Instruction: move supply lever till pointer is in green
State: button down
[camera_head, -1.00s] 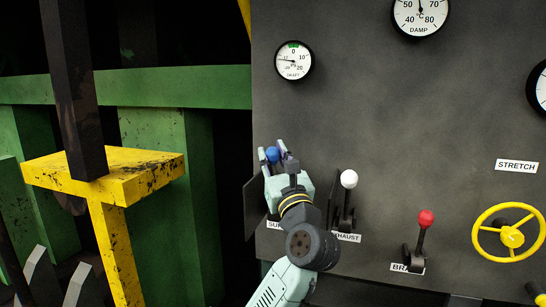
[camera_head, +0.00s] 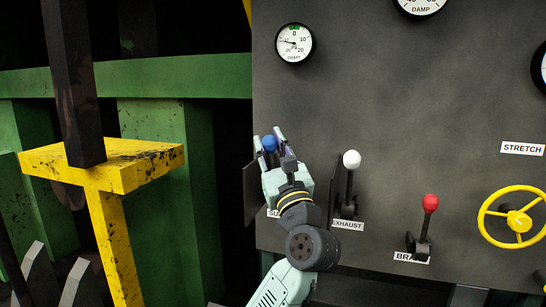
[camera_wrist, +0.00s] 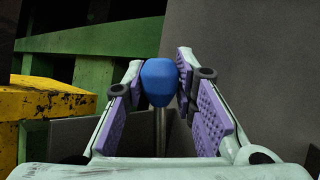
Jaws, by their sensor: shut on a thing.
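The supply lever has a blue knob (camera_head: 269,144) on a thin metal rod; its base and most of its label are hidden behind my gripper. In the wrist view the blue knob (camera_wrist: 159,82) stands between the purple-padded fingers, near their tips. My gripper (camera_head: 268,145) is shut on the lever at its knob end. The draft gauge (camera_head: 295,44) is above on the panel. Its pointer points left, outside the small green band (camera_head: 294,28) at the top of the dial by the 0.
Right of my gripper stand the white-knobbed exhaust lever (camera_head: 351,160), close by, then the red-knobbed lever (camera_head: 430,203) and the yellow stretch handwheel (camera_head: 518,221). A yellow post with a flat top (camera_head: 125,170) and green beams (camera_head: 160,88) are to the left.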

jog(key=shift+s+a+f+n+y+b, duration=0.25)
jog(key=shift+s+f+n+y+b, duration=0.5)
jog(key=shift+b, duration=0.45)
jog(key=shift+s+a+r+n+t+y+b, duration=0.2)
jog(key=shift+s+n+t+y+b, duration=0.1)
jog(key=shift+s+n+y+b, duration=0.2)
jog(key=c, duration=1.3)
grip_release()
